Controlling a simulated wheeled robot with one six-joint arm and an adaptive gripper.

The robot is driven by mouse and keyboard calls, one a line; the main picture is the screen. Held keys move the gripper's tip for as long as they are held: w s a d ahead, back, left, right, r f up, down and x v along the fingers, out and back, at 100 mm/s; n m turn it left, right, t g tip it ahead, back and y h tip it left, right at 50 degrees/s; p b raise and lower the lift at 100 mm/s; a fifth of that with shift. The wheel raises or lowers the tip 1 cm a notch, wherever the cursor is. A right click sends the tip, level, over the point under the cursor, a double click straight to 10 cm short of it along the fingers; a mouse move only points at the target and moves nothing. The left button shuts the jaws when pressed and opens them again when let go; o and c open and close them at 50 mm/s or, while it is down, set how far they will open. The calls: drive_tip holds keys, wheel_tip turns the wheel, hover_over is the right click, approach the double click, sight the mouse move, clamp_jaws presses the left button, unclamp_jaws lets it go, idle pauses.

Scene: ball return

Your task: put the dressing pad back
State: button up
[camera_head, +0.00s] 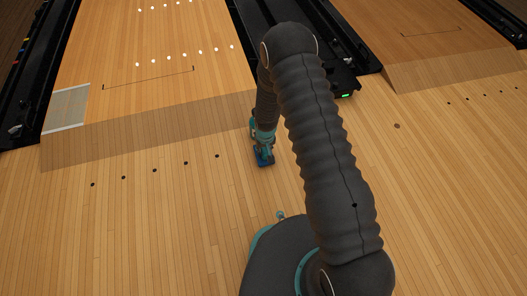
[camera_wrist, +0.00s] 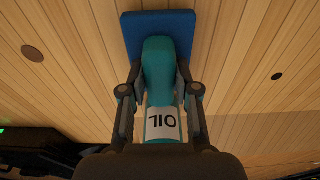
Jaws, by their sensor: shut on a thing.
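The dressing pad (camera_head: 265,160) has a flat blue pad and a teal body, seen small below my gripper (camera_head: 263,141) in the head view. In the wrist view the dressing pad (camera_wrist: 161,115) shows its teal body with a white label reading OIL, and the blue pad lies at the far end. My gripper (camera_wrist: 159,75) is shut on the teal body, one finger on each side. The blue pad is over the wooden floor; I cannot tell if it touches. My arm hides part of the scene behind it.
Wooden approach floor (camera_head: 150,225) with dark dots is clear on the left. A raised-looking lane (camera_head: 150,90) lies beyond, with a pale rectangular panel (camera_head: 66,108) at its left corner. Black gutters (camera_head: 30,95) flank it. A black unit with a green light (camera_head: 345,95) stands behind my arm.

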sight(265, 152)
drive_tip(key=shift+f, duration=0.5)
drive_tip(key=shift+f, duration=0.15)
drive_tip(key=o, duration=1)
drive_tip(key=r, duration=0.4)
drive_tip(key=s+r+p, duration=0.1)
drive_tip(key=r, duration=0.3)
drive_tip(key=r+p, duration=0.1)
drive_tip(key=r, duration=0.3)
drive_tip(key=shift+s+d+r, duration=0.15)
drive_tip(key=shift+s+d, duration=0.05)
